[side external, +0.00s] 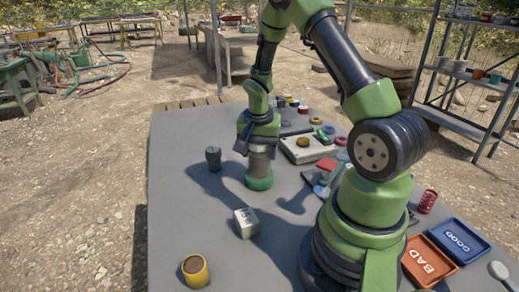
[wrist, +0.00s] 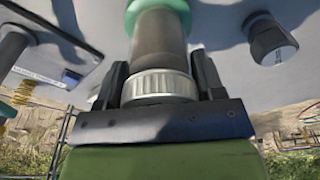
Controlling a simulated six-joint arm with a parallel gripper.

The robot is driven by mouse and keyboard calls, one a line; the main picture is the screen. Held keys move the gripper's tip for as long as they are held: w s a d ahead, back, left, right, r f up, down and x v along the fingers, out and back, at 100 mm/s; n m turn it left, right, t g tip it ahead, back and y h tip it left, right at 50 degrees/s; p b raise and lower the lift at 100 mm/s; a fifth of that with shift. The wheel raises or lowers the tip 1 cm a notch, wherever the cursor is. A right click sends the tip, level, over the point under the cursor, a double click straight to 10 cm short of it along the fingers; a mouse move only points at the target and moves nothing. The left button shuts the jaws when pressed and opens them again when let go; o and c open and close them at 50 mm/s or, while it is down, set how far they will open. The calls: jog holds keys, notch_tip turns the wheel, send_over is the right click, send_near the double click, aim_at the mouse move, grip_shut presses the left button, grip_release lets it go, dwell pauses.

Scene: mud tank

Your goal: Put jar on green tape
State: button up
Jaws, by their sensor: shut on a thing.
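The jar (side external: 260,163) is a brownish, see-through cylinder with a ribbed metal lid. In the wrist view the jar (wrist: 159,45) stands between the two dark fingers of my gripper (wrist: 159,82), which is shut on it near the lid. The side view also shows my gripper (side external: 260,145) above the table, pointing down with the jar upright. The green tape (side external: 259,183) is a flat ring on the grey table right under the jar. It also shows at the jar's far end in the wrist view (wrist: 157,6). The jar's base appears to meet the tape; exact contact is hard to tell.
A dark weight (side external: 213,158) stands left of the tape. A metal block (side external: 246,223) and a yellow roll (side external: 194,271) are nearer the front. A pale panel box (side external: 308,149) is to the right. Red BAD (side external: 430,262) and blue GOOD (side external: 459,240) trays lie front right.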

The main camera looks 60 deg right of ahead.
jog(key=shift+f, duration=0.15)
jog(key=o, duration=1.4)
jog(key=r, duration=0.4)
jog(key=a+r, duration=0.1)
jog(key=r, duration=0.7)
jog(key=shift+s+a, duration=0.15)
jog(key=shift+a, duration=0.05)
jog(key=s+a+r+n+t+y, duration=0.1)
jog(key=s+a+r+n+t, duration=0.1)
jog(key=a, duration=0.4)
jog(key=s+a+r+n+t+y, duration=0.1)
jog(key=s+a+r+n+t, duration=0.1)
jog(key=s+a+r+n, duration=0.3)
jog(key=s+a+r+n+t+y, duration=0.1)
jog(key=s+a+r+n+t, duration=0.1)
jog(key=s+a+r+n, duration=0.2)
jog(key=shift+a+r+t, duration=0.2)
jog(key=shift+a, duration=0.7)
jog(key=shift+a+r+t, duration=0.15)
jog(key=shift+a+t, duration=0.05)
jog(key=shift+a, duration=0.7)
